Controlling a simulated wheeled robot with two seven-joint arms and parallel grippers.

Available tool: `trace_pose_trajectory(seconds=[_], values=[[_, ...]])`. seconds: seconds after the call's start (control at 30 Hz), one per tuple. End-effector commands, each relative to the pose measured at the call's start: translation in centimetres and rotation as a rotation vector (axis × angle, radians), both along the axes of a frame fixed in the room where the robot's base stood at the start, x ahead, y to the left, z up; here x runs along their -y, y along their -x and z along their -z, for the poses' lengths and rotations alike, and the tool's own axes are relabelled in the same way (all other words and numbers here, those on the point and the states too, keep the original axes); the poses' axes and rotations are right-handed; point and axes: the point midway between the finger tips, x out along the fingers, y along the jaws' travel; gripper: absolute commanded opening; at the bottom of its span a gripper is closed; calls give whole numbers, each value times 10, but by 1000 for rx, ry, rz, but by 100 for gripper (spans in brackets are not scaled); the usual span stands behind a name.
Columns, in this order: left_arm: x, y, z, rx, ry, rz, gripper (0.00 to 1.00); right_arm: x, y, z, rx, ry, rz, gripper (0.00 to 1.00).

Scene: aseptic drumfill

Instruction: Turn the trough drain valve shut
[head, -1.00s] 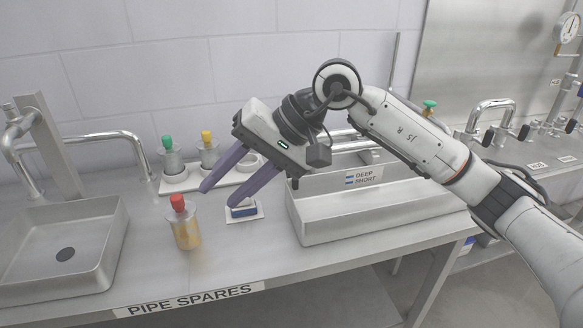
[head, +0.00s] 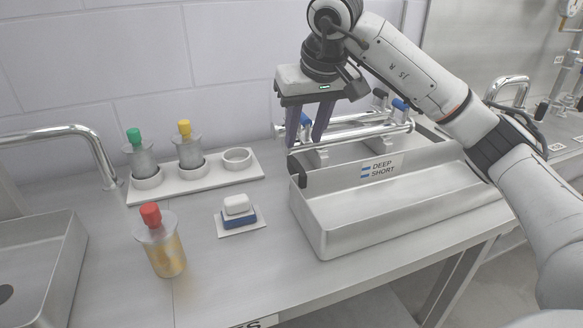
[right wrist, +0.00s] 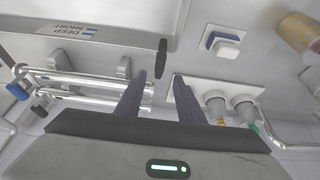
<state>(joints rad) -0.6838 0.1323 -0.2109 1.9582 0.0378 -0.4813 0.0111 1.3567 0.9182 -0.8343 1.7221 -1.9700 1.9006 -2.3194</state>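The steel trough (head: 345,232) stands on the bench, with a "DEEP SHORT" label at its back. A dark lever, which looks like the drain valve handle (head: 301,173), is at the trough's left end, partly hidden in the head view. In the right wrist view the lever (right wrist: 162,58) shows just beyond the fingertips, roughly in line with the gap. My right gripper (head: 305,143) is open and empty, fingers pointing down above the trough's left end; its fingers also show in the right wrist view (right wrist: 159,80). No contact with the lever is visible. My left gripper is out of view.
Steel pipes (head: 350,133) with blue handles lie behind the trough, close to my right fingers. To the left are a holder (head: 211,182) with capped bottles, a red-capped bottle (head: 165,254), a blue-and-white block (head: 238,211) and a sink (head: 62,258).

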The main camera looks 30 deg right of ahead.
Motion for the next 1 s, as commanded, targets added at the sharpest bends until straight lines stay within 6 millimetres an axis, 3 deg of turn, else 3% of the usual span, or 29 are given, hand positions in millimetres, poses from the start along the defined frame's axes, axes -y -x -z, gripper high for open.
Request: trace_pose_trajectory(seconds=[0.5, 0.7, 0.97, 1.0], values=[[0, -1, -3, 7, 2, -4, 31, 6, -30, 78, -4, -2, -2, 34], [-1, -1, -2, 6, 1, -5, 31, 8, -36, 90, -1, -2, -1, 34], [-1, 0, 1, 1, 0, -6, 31, 8, -36, 90, -1, -2, -2, 34], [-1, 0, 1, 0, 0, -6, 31, 8, -36, 90, 0, -1, -2, 28]])
